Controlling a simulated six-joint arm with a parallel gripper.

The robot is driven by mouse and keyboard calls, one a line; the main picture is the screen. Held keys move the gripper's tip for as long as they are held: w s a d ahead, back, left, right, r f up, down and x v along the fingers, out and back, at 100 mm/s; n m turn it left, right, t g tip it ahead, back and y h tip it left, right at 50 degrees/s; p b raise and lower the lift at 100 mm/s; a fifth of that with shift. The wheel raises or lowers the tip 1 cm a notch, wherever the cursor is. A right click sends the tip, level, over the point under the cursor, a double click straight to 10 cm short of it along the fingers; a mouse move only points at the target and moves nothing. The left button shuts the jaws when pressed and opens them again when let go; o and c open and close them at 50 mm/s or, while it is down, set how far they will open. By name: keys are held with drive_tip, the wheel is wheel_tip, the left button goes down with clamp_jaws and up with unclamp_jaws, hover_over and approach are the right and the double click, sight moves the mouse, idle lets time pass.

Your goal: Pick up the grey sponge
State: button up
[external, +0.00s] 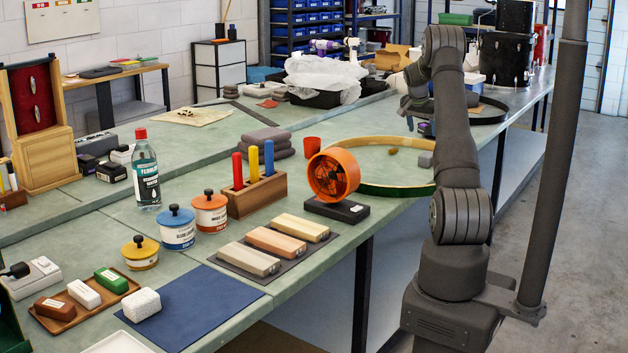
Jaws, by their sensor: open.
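A small grey block (425,160), which looks like the grey sponge, lies inside a large wooden hoop (385,190) on the green bench top. Its right end is close to my upright arm link in the picture, which may cover part of it. My gripper (416,106) is beyond the hoop, partly hidden behind my arm. It is open, and its fingertips are hard to make out. I see nothing held in it. It appears apart from the grey block.
A small brownish lump (392,151) also lies in the hoop. An orange wheel on a dark base (336,209) stands in front of it. A stack of grey folded cloths (265,142) and a red cup (312,147) are to the left. A dark upright pole (556,150) stands at right.

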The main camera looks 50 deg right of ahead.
sight(426, 155)
drive_tip(key=x, duration=0.8)
drive_tip(key=shift+f, duration=0.1)
drive_tip(key=shift+d+x, duration=0.15)
drive_tip(key=shift+x, duration=1.3)
drive_tip(key=shift+d+x, duration=0.15)
drive_tip(key=shift+x, duration=1.25)
drive_tip(key=shift+c, duration=0.2)
drive_tip(key=c, duration=1)
